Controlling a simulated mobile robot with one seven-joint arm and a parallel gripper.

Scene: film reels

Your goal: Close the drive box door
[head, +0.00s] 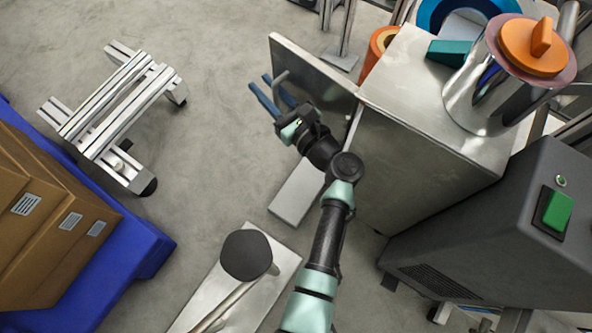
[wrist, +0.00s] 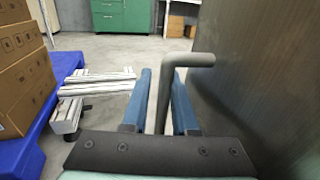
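The drive box (head: 410,95) is a brushed-metal cabinet at the right of the head view. Its door (head: 318,82) stands wide open, swung out to the left from the box. In the wrist view the door (wrist: 255,75) is the large dark metal panel on the right. A grey bent bar handle (head: 282,77) sticks out from the door; it also shows in the wrist view (wrist: 200,60). My gripper (head: 260,83) has blue fingers, one on each side of the handle, with gaps visible in the wrist view (wrist: 162,78). The gripper is open. The box's interior is mostly hidden.
A low metal-profile frame (head: 118,105) stands on the floor at left. Cardboard boxes (head: 45,215) lie on a blue pallet (head: 150,250). A dark grey unit with a green button (head: 557,210) stands right of the box. The floor left of the door is clear.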

